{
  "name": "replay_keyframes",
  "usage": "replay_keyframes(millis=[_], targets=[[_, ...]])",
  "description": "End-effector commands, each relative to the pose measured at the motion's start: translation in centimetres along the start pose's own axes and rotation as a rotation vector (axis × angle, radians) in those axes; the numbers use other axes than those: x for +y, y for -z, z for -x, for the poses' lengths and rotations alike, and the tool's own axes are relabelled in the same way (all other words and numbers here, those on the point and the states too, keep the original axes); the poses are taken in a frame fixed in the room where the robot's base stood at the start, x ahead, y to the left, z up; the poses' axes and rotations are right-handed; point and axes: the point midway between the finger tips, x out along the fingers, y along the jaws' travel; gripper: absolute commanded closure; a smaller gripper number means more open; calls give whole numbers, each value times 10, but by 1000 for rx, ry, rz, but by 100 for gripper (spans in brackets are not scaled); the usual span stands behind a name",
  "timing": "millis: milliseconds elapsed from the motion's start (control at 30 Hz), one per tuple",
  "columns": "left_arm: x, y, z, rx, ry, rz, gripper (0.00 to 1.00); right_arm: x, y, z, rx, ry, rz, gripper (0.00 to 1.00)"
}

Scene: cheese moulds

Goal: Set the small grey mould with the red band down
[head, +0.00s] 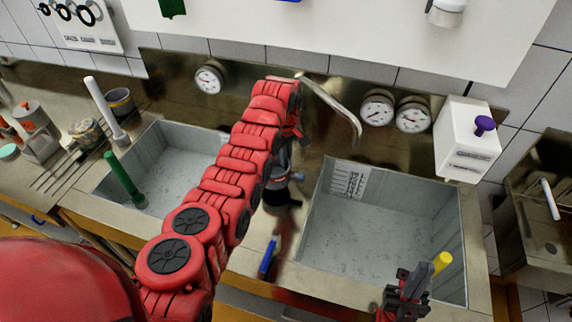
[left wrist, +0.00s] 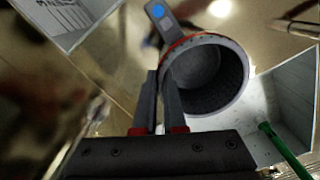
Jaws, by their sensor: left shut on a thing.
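The small grey mould (left wrist: 220,92) with the red band (left wrist: 190,41) shows in the left wrist view, its open mouth facing the camera. Its handle with a blue dot (left wrist: 158,12) points up and left. My left gripper (left wrist: 161,76) is shut on its wall at the near left side. In the head view my left arm reaches over the strip between the two sinks and largely hides the gripper and mould there. I cannot tell how far the mould is above the counter. My right gripper (head: 408,290) is at the front of the right sink, its jaws unclear.
The left sink (head: 160,142) has a green handle (head: 124,180) leaning in it. The right sink (head: 345,240) has a yellow handle (head: 442,261) near my right gripper. A tap (head: 338,103) arches behind. A grey cup (head: 120,102) and other moulds crowd the left counter.

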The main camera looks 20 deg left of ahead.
Motion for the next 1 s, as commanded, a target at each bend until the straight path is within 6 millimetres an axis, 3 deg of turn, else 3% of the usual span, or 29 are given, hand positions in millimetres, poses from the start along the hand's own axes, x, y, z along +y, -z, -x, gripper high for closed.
replay_keyframes(millis=[133,333,700,733,900,1000], targets=[[-2,-2,-14,-5,9,-1,100,1,3,-16,0,0,0,100],[-1,-2,-31,-2,7,-2,100,1,3,-15,0,0,0,100],[-1,-2,-37,-1,4,-2,100,0,2,-11,0,0,0,100],[-1,-2,-37,-1,4,-1,90,0,2,-11,0,0,0,100],[-1,-2,-36,-1,4,-1,62,1,2,-12,0,0,0,100],[-1,-2,-36,-1,4,-1,62,1,2,-12,0,0,0,100]])
